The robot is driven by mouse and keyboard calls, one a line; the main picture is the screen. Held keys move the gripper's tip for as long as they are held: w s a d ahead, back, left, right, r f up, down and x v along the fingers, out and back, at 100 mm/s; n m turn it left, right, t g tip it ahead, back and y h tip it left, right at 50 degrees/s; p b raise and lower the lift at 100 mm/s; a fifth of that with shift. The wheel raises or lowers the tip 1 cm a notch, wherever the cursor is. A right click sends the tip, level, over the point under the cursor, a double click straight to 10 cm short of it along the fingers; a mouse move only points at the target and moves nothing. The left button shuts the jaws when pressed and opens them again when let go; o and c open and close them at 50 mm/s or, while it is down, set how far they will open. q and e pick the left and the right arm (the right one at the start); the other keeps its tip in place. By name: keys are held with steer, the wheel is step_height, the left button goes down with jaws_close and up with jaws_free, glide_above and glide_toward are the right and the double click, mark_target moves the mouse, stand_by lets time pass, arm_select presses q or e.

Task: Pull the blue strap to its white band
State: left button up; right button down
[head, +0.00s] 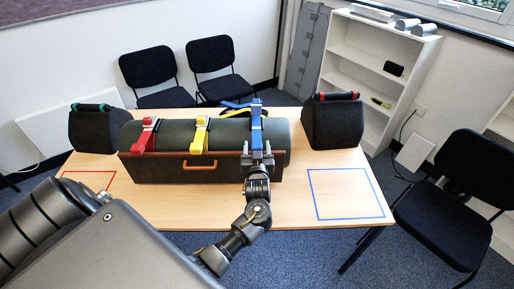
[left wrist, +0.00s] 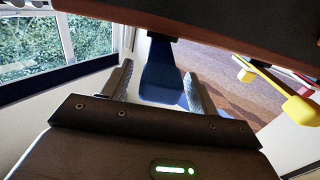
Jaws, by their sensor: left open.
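The blue strap (head: 256,122) runs over the dark green roll, at the right of the yellow strap, and down the front of the dark case. My left gripper (head: 258,152) is at the case's front, by the strap's lower part, which it partly hides. In the left wrist view, the blue strap (left wrist: 161,76) hangs between the two spread fingers of my left gripper (left wrist: 158,88), with gaps on both sides. The gripper is open. I cannot make out a white band on the blue strap. My right gripper is not in view.
The dark case (head: 220,172) with an orange handle stands on the wooden table (head: 290,205). A red strap (head: 146,138) and a yellow strap (head: 200,136) cross the green roll (head: 175,133). Dark blocks (head: 333,122) flank it. The blue outlined square (head: 345,193) is empty.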

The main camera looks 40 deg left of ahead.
arm_select(q)
steer(key=b+v, duration=0.2)
steer(key=v, duration=0.8)
steer(key=shift+s+d+b, duration=0.2)
steer(key=shift+s+b, duration=0.15)
